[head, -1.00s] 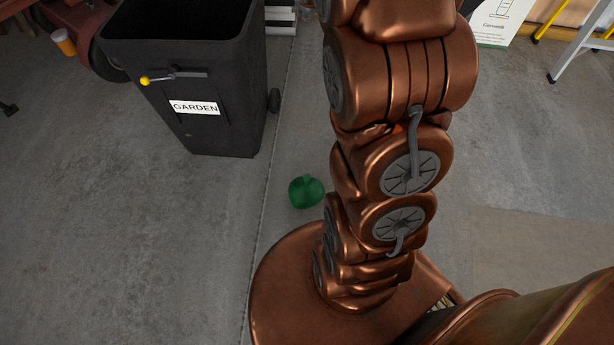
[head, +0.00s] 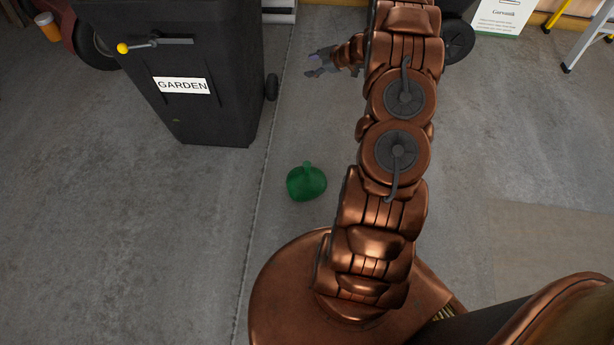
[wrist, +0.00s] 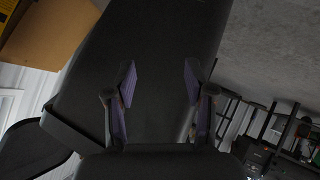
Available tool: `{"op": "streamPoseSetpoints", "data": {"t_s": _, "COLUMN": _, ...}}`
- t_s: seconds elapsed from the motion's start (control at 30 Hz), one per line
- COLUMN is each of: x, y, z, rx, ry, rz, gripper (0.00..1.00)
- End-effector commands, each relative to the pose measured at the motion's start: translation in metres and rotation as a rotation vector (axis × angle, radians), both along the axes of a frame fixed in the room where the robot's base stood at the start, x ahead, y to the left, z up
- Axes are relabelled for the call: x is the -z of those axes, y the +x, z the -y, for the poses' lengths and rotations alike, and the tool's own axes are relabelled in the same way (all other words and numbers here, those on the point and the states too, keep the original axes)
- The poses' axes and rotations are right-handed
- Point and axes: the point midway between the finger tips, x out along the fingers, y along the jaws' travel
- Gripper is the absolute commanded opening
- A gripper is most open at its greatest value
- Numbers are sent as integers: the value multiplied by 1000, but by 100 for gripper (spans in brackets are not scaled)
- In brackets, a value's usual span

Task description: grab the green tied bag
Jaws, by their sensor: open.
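The green tied bag (head: 306,184) sits on the concrete floor in the head view, just left of my arm and in front of my base. It is small and rounded with a knot on top. My gripper (head: 312,65) is beyond the bag, near the right side of the black bin, and points left. In the wrist view my gripper (wrist: 160,82) has its two fingers apart with nothing between them. The dark side of a bin fills the wrist view behind the fingers. The bag does not show in the wrist view.
The black bin (head: 179,115) labelled GARDEN stands at the upper left, close to my gripper. An orange cup (head: 47,27) is at the far left. A white sign (head: 502,17) and a ladder (head: 585,35) stand at the upper right. The floor around the bag is clear.

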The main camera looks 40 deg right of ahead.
Motion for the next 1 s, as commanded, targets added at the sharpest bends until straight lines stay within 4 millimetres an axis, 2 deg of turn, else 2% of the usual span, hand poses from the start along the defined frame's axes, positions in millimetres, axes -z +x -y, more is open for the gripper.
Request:
{"op": "streamPoseSetpoints", "data": {"t_s": 0.03, "x": 35, "y": -11, "z": -2, "rx": -35, "ry": 35, "rz": -8, "gripper": 54}}
{"op": "streamPoseSetpoints", "data": {"t_s": 0.1, "x": 69, "y": -27, "z": -9, "rx": -92, "ry": 87, "rz": -20, "gripper": 54}}
{"op": "streamPoseSetpoints", "data": {"t_s": 0.17, "x": 95, "y": -42, "z": -14, "rx": -141, "ry": 128, "rz": -30, "gripper": 54}}
{"op": "streamPoseSetpoints", "data": {"t_s": 0.33, "x": 169, "y": -95, "z": -37, "rx": -275, "ry": 273, "rz": -64, "gripper": 54}}
{"op": "streamPoseSetpoints", "data": {"t_s": 0.5, "x": 223, "y": -148, "z": -59, "rx": -389, "ry": 410, "rz": -97, "gripper": 54}}
{"op": "streamPoseSetpoints", "data": {"t_s": 0.6, "x": 244, "y": -174, "z": -71, "rx": -437, "ry": 477, "rz": -113, "gripper": 54}}
{"op": "streamPoseSetpoints", "data": {"t_s": 0.7, "x": 256, "y": -191, "z": -76, "rx": -467, "ry": 516, "rz": -124, "gripper": 54}}
{"op": "streamPoseSetpoints", "data": {"t_s": 0.83, "x": 261, "y": -199, "z": -82, "rx": -488, "ry": 541, "rz": -131, "gripper": 54}}
{"op": "streamPoseSetpoints", "data": {"t_s": 1.0, "x": 268, "y": -195, "z": -96, "rx": -491, "ry": 546, "rz": -132, "gripper": 54}}
